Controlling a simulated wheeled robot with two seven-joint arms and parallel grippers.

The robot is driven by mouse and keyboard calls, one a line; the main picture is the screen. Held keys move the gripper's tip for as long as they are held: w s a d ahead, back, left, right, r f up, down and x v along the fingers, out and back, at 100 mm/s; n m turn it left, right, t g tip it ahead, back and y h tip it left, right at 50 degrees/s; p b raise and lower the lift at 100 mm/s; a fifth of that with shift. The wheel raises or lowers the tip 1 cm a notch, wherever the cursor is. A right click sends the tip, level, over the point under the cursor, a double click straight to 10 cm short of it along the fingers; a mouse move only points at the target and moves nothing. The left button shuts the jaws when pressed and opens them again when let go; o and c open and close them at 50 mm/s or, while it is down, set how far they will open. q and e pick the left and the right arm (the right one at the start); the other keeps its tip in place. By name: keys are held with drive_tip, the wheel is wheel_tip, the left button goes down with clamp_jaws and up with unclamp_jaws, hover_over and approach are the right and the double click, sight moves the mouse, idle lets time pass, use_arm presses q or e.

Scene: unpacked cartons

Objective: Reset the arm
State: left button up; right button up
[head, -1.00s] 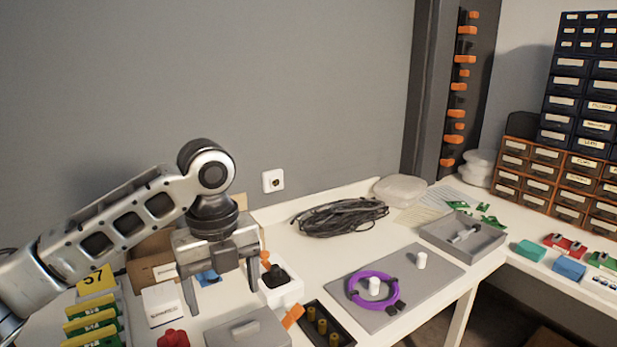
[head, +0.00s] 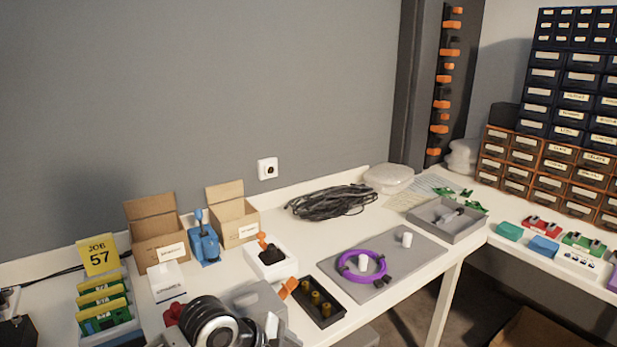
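My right arm and gripper are out of view. The white table (head: 222,285) in front of the arm stays laid out with parts.
Two open cartons (head: 157,237) and a blue device (head: 204,245) stand at the back left. A purple cable coil (head: 361,276) lies on a grey mat (head: 420,252). A black tray (head: 318,304), grey tray (head: 470,225) and black cable bundle (head: 330,202) are nearby. Drawer cabinets (head: 560,130) stand right.

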use_arm(q)
drive_tip(key=s+a+f+n+t+y, duration=0.1)
drive_tip(key=s+a+f+n+t, duration=0.2)
drive_tip(key=s+a+f+n, duration=0.2)
drive_tip(key=s+a+f+n+t+y, duration=0.1)
drive_tip(key=s+a+f+n+t, duration=0.3)
drive_tip(key=s+n, duration=0.6)
drive_tip(key=shift+a+f+n+y, duration=0.4)
drive_tip(key=shift+a+f+n, duration=0.6)
drive_tip(key=shift+n, duration=0.2)
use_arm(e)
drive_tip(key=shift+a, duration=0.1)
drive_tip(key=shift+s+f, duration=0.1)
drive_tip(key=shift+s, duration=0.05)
